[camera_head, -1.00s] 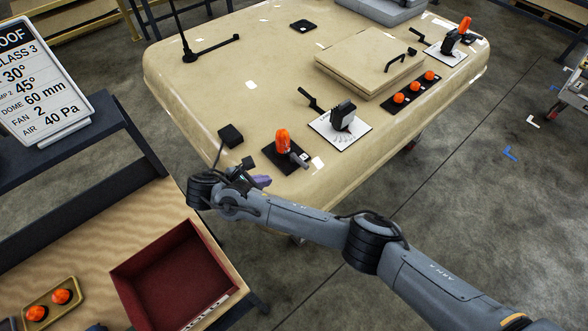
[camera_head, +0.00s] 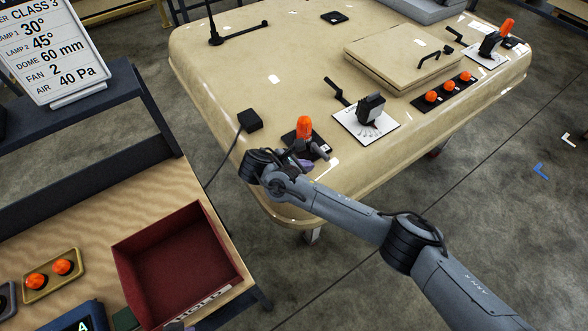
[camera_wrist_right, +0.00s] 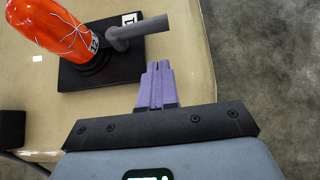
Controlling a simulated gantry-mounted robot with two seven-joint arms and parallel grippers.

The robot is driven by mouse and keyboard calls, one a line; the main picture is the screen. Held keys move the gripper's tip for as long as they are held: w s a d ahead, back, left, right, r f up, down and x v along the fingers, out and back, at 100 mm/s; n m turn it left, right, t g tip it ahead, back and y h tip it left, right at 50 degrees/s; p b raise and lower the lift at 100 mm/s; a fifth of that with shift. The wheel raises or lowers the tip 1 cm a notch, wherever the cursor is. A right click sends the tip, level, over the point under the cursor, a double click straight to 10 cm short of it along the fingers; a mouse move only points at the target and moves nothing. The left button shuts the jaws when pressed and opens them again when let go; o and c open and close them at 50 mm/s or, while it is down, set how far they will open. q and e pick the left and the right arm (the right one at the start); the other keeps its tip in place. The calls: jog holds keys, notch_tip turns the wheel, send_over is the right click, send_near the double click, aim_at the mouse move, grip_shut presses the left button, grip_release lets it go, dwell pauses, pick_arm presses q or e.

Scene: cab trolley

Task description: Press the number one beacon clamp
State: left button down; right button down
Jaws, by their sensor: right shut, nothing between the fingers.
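An orange beacon (camera_head: 304,127) stands on a black base near the rounded front edge of the beige cab roof. Its grey bar-like clamp (camera_head: 321,150) sticks out beside the beacon's foot. In the right wrist view the beacon (camera_wrist_right: 52,22) is at upper left and the clamp bar (camera_wrist_right: 142,31) points right. A small white label with a dark mark sits by the bar. My right gripper (camera_head: 300,163) is shut and empty at the near side of the base. Its purple fingertips (camera_wrist_right: 157,68) are just below the bar in the wrist view and look apart from it. My left gripper is not seen.
A black selector on a white plate (camera_head: 384,137) stands right of the beacon. A small black box (camera_head: 250,121) is at left. Another orange beacon (camera_head: 505,28) is at the far right. A dark red bin (camera_head: 228,238) and a tray with orange domes (camera_head: 66,254) are on the bench.

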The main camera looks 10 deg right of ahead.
aim_at(318, 151)
jog(key=shift+w+d+r, duration=0.25)
jog(key=shift+w+d, duration=0.05)
jog(key=shift+d, duration=0.45)
jog(key=shift+w+d+r, duration=0.2)
jog(key=shift+w+d, duration=0.05)
jog(key=shift+d, duration=0.45)
